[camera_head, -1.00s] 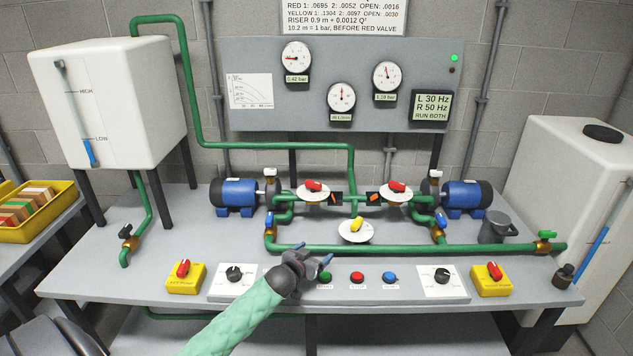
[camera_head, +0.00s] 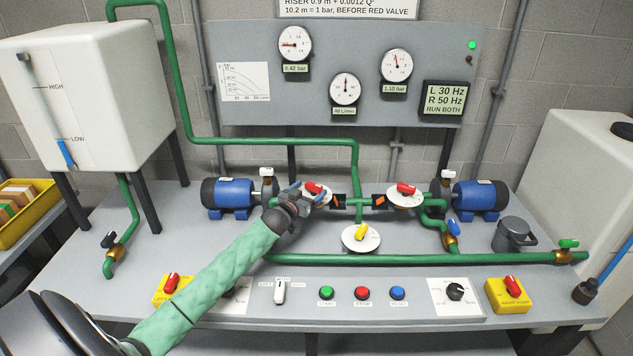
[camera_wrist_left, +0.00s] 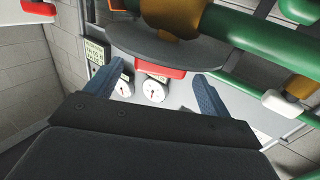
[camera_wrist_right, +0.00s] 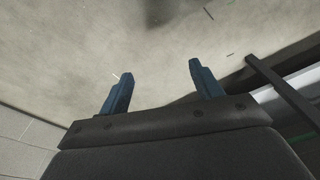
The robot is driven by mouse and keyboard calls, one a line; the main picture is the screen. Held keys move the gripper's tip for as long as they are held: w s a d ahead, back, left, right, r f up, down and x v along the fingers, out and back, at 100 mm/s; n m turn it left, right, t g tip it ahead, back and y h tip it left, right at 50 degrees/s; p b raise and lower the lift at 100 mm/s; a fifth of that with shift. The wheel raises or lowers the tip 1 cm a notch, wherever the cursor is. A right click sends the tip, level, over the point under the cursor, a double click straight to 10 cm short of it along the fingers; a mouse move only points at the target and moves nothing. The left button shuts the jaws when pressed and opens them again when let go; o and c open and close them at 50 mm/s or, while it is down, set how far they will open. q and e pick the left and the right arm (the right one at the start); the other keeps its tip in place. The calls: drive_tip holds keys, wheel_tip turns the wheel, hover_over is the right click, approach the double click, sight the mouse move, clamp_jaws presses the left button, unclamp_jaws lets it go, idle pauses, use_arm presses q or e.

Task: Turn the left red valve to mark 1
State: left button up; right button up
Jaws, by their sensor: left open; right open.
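The left red valve (camera_head: 316,187) has a red handle over a white round dial, on the green pipe beside the left pump. My left gripper (camera_head: 310,193) is at this valve and partly covers its dial. In the left wrist view the red handle (camera_wrist_left: 160,71) shows between the two blue fingers of the left gripper (camera_wrist_left: 152,76), which are apart, with gaps on both sides. The dial's marks are too small or hidden to read. My right gripper (camera_wrist_right: 160,70) is open and empty in the right wrist view, away from the valves.
The right red valve (camera_head: 406,188) and the yellow valve (camera_head: 361,232) are close by. A blue pump (camera_head: 228,193) stands left of my gripper. Gauges (camera_head: 345,89) hang on the panel behind. Buttons (camera_head: 362,293) line the bench front.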

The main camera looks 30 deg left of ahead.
sight(316, 184)
use_arm(q)
drive_tip(key=w+p, duration=0.1)
drive_tip(key=w, duration=0.3)
drive_tip(key=shift+a, duration=0.1)
drive_tip(key=shift+w+f, duration=0.1)
drive_tip(key=shift+w, duration=0.5)
use_arm(e)
drive_tip(key=shift+s+d+f, duration=0.2)
drive_tip(key=shift+f, duration=0.65)
drive_tip(key=shift+s+d+f, duration=0.15)
drive_tip(key=shift+s+f, duration=0.05)
drive_tip(key=shift+f, duration=0.7)
drive_tip(key=shift+s+d+f, duration=0.2)
drive_tip(key=shift+f, duration=0.65)
use_arm(q)
drive_tip(key=c, duration=1)
